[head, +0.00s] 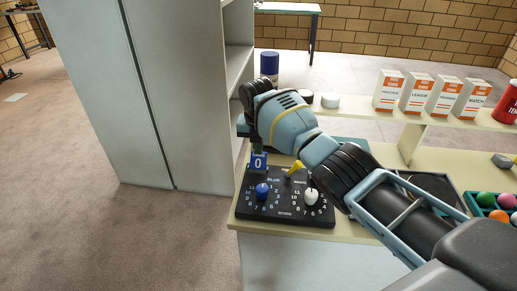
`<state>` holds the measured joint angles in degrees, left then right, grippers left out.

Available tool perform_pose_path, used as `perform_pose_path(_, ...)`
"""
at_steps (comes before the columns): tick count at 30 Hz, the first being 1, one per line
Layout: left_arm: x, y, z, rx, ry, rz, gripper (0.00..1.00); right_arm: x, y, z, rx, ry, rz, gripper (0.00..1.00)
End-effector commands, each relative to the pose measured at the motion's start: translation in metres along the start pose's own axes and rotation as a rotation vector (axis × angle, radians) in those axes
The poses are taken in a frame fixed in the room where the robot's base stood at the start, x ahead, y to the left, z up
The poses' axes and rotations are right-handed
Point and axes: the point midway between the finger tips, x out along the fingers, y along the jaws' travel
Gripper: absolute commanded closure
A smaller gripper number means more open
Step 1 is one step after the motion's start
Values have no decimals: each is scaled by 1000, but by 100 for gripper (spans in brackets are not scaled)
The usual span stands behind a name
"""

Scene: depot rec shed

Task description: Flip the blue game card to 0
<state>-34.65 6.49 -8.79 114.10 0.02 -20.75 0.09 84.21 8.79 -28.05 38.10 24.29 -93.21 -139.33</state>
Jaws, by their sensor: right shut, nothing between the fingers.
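The black scoreboard (285,211) lies on the cream shelf top, with a blue dial knob (262,191) and a white dial knob (311,196). The blue game card (258,163) stands at its back left edge and shows a white 0. My right gripper (257,147) reaches in from the right and hangs just above and behind this card. It is shut and empty; its fingers are mostly hidden by my wrist, and I cannot tell whether they touch the card. A yellow piece (295,168) sits at the board's back edge. My left gripper is out of view.
Several white-and-orange boxes (417,92) and a red can (507,103) stand on the back shelf. A dark blue can (269,64) is behind my wrist. Coloured balls (501,207) lie in a tray at right. A tall grey cabinet (150,90) borders the left.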

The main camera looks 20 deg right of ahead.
Motion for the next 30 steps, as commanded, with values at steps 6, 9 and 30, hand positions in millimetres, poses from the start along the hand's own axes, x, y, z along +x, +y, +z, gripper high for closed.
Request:
perform_pose_path(6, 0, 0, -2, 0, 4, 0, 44, 1, 0, 0, 0, 1, -1, 100)
perform_pose_path(9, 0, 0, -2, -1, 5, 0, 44, 1, 0, 0, 0, 1, -1, 100)
perform_pose_path(30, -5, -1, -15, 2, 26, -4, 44, -77, 0, 0, -1, 1, 0, 100)
